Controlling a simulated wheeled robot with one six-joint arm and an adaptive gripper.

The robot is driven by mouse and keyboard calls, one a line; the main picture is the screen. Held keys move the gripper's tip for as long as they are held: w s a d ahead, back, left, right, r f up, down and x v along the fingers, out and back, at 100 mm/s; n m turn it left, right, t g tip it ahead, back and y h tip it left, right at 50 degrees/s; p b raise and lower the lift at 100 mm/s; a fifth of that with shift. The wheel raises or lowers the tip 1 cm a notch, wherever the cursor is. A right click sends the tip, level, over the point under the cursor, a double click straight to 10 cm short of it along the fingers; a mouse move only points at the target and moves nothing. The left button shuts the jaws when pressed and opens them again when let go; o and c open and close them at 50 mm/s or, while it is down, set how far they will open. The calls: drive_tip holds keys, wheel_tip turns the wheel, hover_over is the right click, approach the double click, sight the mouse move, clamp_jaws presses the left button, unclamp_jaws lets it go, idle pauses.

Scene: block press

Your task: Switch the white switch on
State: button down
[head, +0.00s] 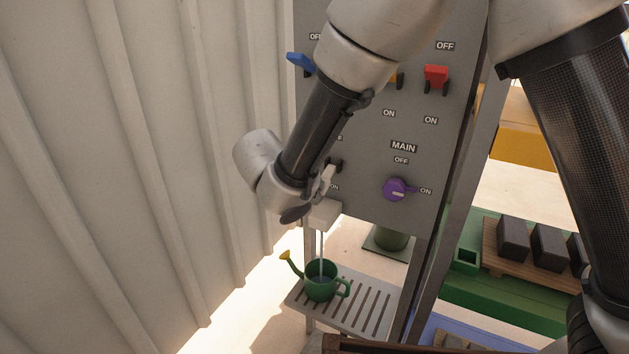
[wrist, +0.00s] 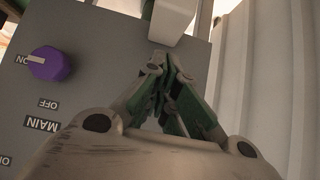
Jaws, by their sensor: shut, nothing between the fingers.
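The white switch (head: 328,177) is on the grey panel (head: 375,150), beside a dark bracket and just above an ON label. It is partly hidden by my arm. Its lever seems to slant downward, but I cannot tell its exact position. My gripper (head: 308,202) is at the lower left of the panel, close beside the switch, mostly hidden behind my wrist. In the wrist view my gripper (wrist: 167,65) is shut and empty, with its tips just short of a white block (wrist: 174,18). I cannot tell there whether this block is the switch, or whether they touch.
A purple knob (head: 396,189) sits right of the switch. Red (head: 436,76), yellow (head: 397,79) and blue (head: 300,62) switches are higher up. A green watering can (head: 320,282) stands on a slatted shelf below. A ribbed white wall (head: 120,170) is close on the left.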

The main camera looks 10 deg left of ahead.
drive_tip(key=shift+f, duration=0.55)
drive_tip(key=shift+w+r, duration=0.1)
